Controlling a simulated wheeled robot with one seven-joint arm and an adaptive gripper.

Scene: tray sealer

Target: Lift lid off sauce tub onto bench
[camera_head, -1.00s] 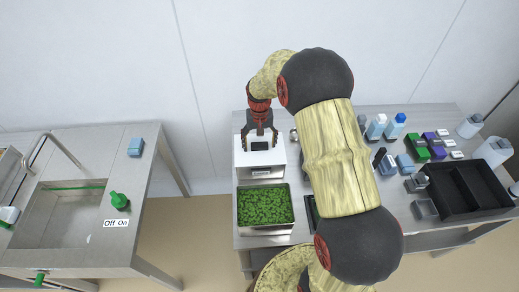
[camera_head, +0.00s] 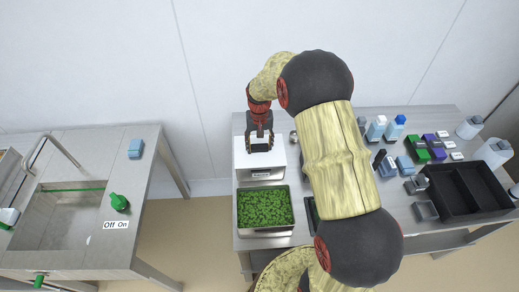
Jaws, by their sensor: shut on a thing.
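The sauce tub appears to be the white box (camera_head: 265,174) with a small label on its front, standing at the left back of the bench. A white lid (camera_head: 241,157) covers its top; I cannot see a gap between lid and tub. My gripper (camera_head: 260,146) points down over the middle of the lid and is shut on it, apparently by a raised part between the fingers. The gripped part is small and mostly hidden by the fingers.
A metal pan of green herbs (camera_head: 264,209) stands directly in front of the tub. My arm hides the bench's middle. Bottles (camera_head: 376,127), small boxes and a black divided crate (camera_head: 467,190) crowd the right side. A separate sink unit (camera_head: 70,215) stands left across a gap.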

